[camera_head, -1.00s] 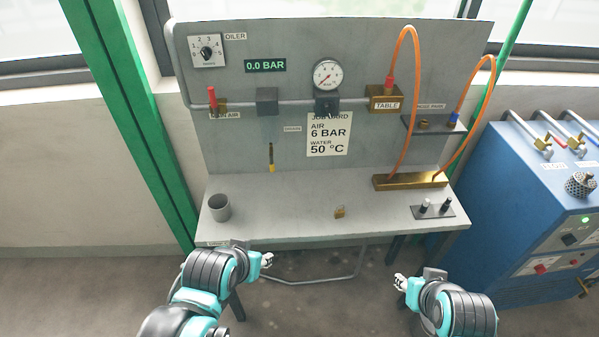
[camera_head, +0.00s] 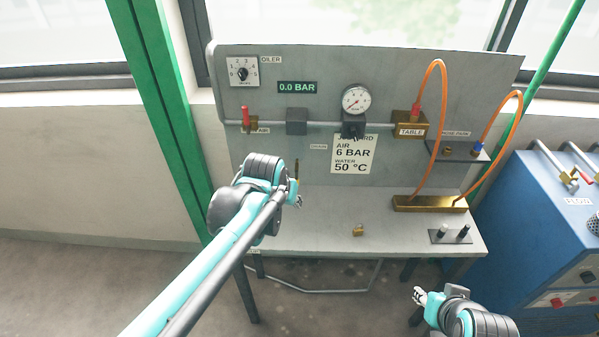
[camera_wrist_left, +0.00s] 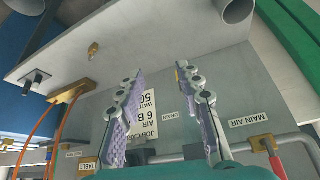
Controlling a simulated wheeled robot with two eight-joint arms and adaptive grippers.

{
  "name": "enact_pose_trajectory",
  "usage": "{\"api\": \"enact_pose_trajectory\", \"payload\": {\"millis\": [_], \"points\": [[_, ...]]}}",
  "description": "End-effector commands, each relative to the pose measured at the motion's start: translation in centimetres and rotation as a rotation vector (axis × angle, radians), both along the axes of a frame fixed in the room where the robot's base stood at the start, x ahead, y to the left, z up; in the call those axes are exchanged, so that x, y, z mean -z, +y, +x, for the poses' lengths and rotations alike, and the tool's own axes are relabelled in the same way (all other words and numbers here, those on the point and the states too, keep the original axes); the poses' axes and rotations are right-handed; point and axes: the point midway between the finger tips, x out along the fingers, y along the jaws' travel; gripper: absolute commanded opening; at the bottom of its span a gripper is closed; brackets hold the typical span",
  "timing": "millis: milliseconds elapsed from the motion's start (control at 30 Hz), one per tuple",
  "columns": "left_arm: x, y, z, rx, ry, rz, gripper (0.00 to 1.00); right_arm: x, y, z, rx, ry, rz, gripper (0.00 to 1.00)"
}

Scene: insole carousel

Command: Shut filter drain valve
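The filter drain valve (camera_head: 297,168) is a thin dark and yellow lever low on the grey panel, left of the job card and near the DRAIN label (camera_head: 318,147). My left gripper (camera_head: 296,193) is in front of the panel by the valve's lower end and partly hides it. In the left wrist view this gripper (camera_wrist_left: 158,76) is open, with nothing between its fingers. The DRAIN label also shows there (camera_wrist_left: 170,114); a small yellow bit beside one fingertip may be the valve. My right gripper (camera_head: 419,297) is low, in front of the bench, apart from everything.
The grey bench (camera_head: 330,230) carries a small brass padlock-like piece (camera_head: 358,230) and a brass manifold (camera_head: 425,203) with orange hoses. A grey cup (camera_wrist_left: 237,10) stands near my left arm. A red-handled main air valve (camera_head: 246,117) and a gauge (camera_head: 356,99) are above.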

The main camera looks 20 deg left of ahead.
Motion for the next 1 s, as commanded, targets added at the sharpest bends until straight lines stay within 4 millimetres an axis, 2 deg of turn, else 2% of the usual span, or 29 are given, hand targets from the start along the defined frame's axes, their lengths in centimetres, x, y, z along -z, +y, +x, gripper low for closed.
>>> {"api": "enact_pose_trajectory", "payload": {"millis": [33,167,300,400,500,633,767,1000], "points": [[-0.9,0.4,2.3,-0.004,0.011,-0.001,0.36,-1.4,0.0,0.0,0.0,0.0,0.0,0.36],[-0.4,1.2,7.6,-0.013,0.045,-0.001,0.36,-3.4,0.0,0.0,0.0,0.0,0.0,0.36],[1.3,2.3,12.5,-0.022,0.079,-0.004,0.36,-5.3,0.0,0.0,0.0,0.0,0.0,0.36],[2.9,2.9,15.1,-0.026,0.099,-0.005,0.36,-6.3,0.0,0.0,0.0,0.0,0.0,0.36],[4.3,3.3,16.7,-0.028,0.112,-0.006,0.36,-6.9,0.0,0.0,0.0,0.0,0.0,0.36],[5.5,3.6,17.7,-0.031,0.122,-0.007,0.36,-7.2,0.0,0.0,0.0,0.0,0.0,0.36],[6.8,3.6,18.2,-0.031,0.124,-0.007,0.36,-6.8,0.0,0.0,0.0,0.0,0.0,0.36],[10.5,3.7,19.7,-0.031,0.123,-0.007,0.36,-5.9,0.0,0.0,0.0,0.0,0.0,0.36]]}}
